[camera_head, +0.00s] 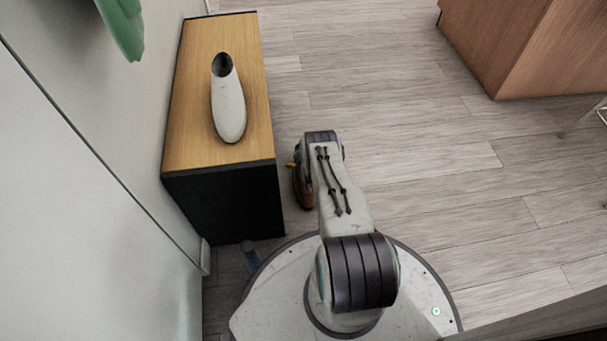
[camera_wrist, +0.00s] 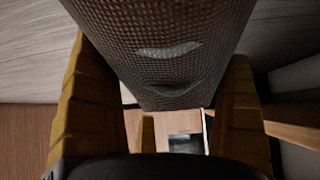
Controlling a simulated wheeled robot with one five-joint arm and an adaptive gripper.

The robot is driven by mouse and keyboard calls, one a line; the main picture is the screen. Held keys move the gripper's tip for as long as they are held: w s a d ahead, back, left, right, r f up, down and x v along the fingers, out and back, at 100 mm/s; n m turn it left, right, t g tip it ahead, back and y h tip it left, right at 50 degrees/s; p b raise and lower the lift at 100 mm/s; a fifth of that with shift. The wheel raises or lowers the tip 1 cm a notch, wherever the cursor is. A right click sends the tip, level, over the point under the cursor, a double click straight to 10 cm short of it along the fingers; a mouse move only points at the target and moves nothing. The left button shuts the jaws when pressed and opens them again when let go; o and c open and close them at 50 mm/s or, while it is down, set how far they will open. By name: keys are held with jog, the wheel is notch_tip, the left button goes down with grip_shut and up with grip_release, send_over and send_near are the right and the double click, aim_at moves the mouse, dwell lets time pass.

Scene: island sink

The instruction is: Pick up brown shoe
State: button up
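The brown shoe (camera_head: 304,188) is low beside the right side of the wooden-topped cabinet, partly hidden by my arm in the head view. Its end towards me is orange-brown. In the wrist view a dark brown, textured part of the shoe (camera_wrist: 165,45) fills the upper middle and runs out of the frame. The two yellow fingers of my gripper (camera_wrist: 162,65) stand on either side of it, close to its edges. Whether they press on it cannot be told. In the head view only a bit of yellow finger shows beside the shoe; the rest is hidden.
The cabinet (camera_head: 180,135) with a white vase (camera_head: 228,105) on top stands close to the left of my arm. A white wall (camera_head: 90,190) is further left. A wooden island (camera_head: 520,45) is at the upper right. The floor (camera_head: 430,170) between is clear.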

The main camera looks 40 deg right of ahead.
jog(key=c, duration=0.9)
jog(key=shift+w+r, duration=0.1)
jog(key=shift+c, duration=0.2)
